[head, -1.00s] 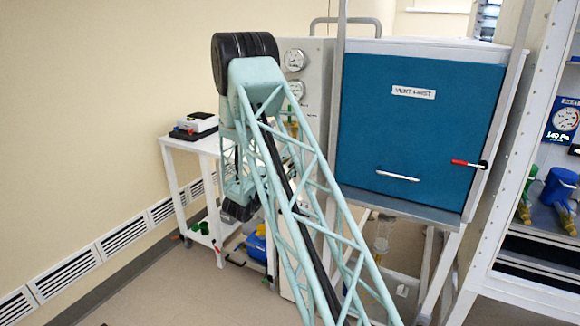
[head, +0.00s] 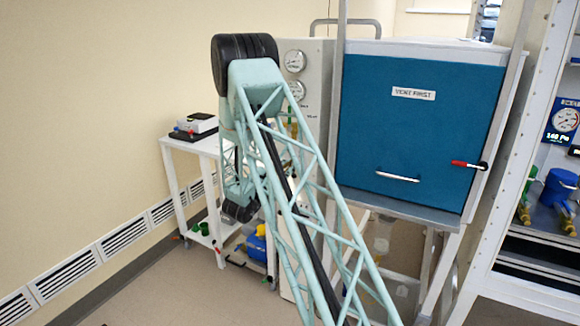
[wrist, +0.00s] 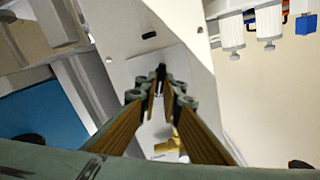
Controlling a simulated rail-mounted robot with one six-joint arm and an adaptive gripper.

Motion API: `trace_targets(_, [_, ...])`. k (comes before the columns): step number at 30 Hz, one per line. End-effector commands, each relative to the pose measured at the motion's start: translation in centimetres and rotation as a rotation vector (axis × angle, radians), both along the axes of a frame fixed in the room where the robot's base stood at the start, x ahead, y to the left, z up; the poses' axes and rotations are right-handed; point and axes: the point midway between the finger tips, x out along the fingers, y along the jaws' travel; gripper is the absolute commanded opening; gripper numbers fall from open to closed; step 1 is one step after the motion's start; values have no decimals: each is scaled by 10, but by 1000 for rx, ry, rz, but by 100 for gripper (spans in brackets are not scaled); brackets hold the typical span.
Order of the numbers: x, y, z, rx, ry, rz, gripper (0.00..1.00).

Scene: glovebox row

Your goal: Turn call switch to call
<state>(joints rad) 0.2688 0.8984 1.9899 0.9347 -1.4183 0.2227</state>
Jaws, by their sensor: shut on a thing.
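In the wrist view my gripper (wrist: 160,88) has its long brown fingers closed together at the tips, against a pale panel (wrist: 185,85). A small dark piece, which I take to be the call switch (wrist: 161,70), shows at the fingertips, and the gripper is shut on it. The fingers hide most of it, so its setting cannot be read. In the head view my arm covers the switch and the gripper. The grey gauge panel (head: 318,75) stands behind the arm, left of the blue-fronted box.
The blue-fronted box (head: 420,130) has a white handle and a red-tipped lever (head: 468,164). A white cart (head: 172,150) stands left of the panel. A shelf rack (head: 515,190) with a blue bucket (head: 558,187) is at right. Floor at lower left is clear.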

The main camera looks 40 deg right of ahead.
Motion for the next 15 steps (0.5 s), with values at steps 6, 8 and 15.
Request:
trace_targets(6, [1,1,1,-47,116,0,0])
trace_targets(8, [1,1,1,-61,151,0,0])
trace_targets(15, [2,1,1,-115,287,0,0])
